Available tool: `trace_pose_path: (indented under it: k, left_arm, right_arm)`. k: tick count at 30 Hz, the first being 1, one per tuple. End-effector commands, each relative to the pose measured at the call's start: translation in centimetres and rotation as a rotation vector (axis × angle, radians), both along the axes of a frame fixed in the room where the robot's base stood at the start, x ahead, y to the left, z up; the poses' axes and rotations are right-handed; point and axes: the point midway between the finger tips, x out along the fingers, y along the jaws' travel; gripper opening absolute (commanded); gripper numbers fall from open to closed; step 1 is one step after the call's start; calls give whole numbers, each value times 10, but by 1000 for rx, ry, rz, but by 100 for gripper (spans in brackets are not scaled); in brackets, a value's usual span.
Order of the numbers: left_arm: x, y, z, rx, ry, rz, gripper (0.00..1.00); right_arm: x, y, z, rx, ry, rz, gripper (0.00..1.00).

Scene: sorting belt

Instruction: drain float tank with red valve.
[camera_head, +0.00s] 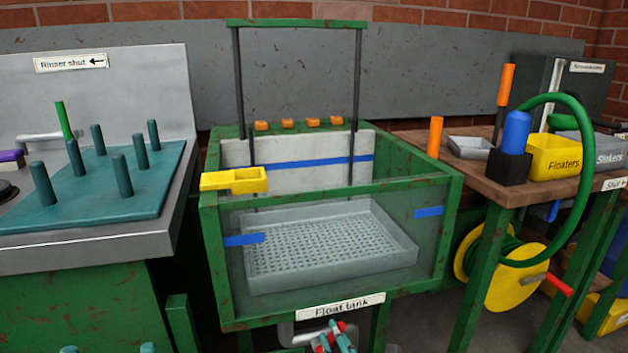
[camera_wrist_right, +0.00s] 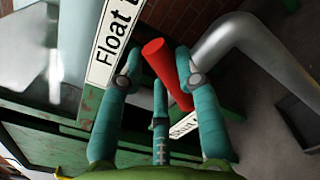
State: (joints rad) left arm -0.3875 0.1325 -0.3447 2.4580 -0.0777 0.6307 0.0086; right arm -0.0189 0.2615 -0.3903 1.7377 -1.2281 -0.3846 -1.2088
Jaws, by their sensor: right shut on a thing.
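The float tank (camera_head: 455,215) is a green-framed box with clear walls, blue strips and a grey perforated tray (camera_head: 400,262) inside. I cannot make out a water level. The red valve handle (camera_wrist_right: 167,75) sits below the "Float tank" label, beside a grey pipe (camera_wrist_right: 240,45). My right gripper (camera_head: 335,338) is below the tank front in the head view. In the wrist view its teal fingers (camera_wrist_right: 160,85) are around the red handle and shut on it. Only teal tips of my left gripper (camera_head: 108,349) show at the bottom left, well apart, with nothing visible between them.
A yellow scoop-like piece (camera_head: 235,180) sits on the tank's left rim. A teal peg board (camera_head: 95,190) lies on the left bench. At right, a bench holds a yellow Floaters bin (camera_head: 556,158), with a yellow hose reel (camera_head: 515,277) below.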

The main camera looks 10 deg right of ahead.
Motion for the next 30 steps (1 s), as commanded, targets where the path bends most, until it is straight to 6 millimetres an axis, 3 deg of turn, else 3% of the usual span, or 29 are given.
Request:
trace_pose_path:
  k: [8, 16, 26, 30]
  left_arm:
    - [0, 0, 1, 0, 0, 0, 56]
    - [0, 0, 19, 0, 0, 0, 56]
    - [0, 0, 19, 0, 0, 0, 56]
    - [0, 0, 30, 0, 0, 0, 56]
  right_arm:
    - [-1, -4, -6, -25, 11, -12, 2]
    - [-1, 8, 1, -241, 3, -10, 2]
    - [-1, 10, -1, -280, 2, -11, 2]
    - [-1, 17, 2, -380, -1, -11, 2]
